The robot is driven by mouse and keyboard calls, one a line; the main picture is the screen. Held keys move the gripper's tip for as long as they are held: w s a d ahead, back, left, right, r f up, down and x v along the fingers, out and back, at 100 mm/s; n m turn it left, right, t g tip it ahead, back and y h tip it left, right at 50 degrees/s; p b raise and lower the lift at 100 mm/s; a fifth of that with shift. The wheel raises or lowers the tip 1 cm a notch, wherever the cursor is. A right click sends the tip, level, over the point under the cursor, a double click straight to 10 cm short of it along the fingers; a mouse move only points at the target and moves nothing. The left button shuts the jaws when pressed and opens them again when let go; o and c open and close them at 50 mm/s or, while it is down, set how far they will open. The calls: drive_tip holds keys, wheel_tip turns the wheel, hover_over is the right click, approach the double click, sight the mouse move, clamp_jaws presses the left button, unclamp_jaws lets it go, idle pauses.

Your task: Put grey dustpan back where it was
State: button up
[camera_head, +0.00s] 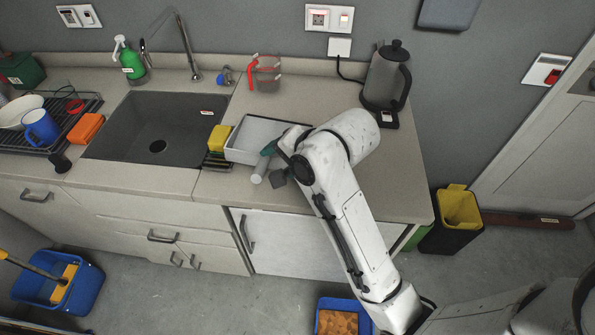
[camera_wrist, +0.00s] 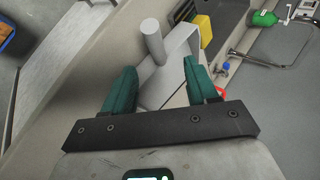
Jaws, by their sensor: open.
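The grey dustpan (camera_head: 262,130) lies on the worktop just right of the sink, with its pale round handle (camera_head: 258,173) towards the front edge. My gripper (camera_head: 271,148) is over the handle side of the dustpan; my wrist hides part of the pan. In the wrist view the teal fingers of my gripper (camera_wrist: 161,66) stand apart, and the dustpan handle (camera_wrist: 152,38) shows just beyond and between the tips. I cannot tell whether a finger touches it.
A yellow sponge (camera_head: 219,138) sits beside the dustpan, left. A measuring jug (camera_head: 266,75) and a kettle (camera_head: 386,78) stand behind. The sink (camera_head: 155,125) is at left. Worktop right of my arm is clear. Blue tubs (camera_head: 60,288) and bins (camera_head: 457,215) are on the floor.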

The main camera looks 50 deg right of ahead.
drive_tip(key=s+a+f+n+g, duration=0.1)
drive_tip(key=s+f+n+g, duration=0.2)
drive_tip(key=s+f+n, duration=0.4)
drive_tip(key=s+a+f+n+g, duration=0.2)
drive_tip(key=s+f+n+g, duration=0.2)
drive_tip(key=s+f+n, duration=0.4)
drive_tip(key=s+f, duration=0.1)
drive_tip(key=s, duration=0.6)
drive_tip(key=shift+a+n+h, duration=0.3)
drive_tip(key=shift+h, duration=0.1)
wheel_tip(320, 180, down, 3)
drive_tip(key=b, duration=0.3)
drive_tip(key=shift+a, duration=0.1)
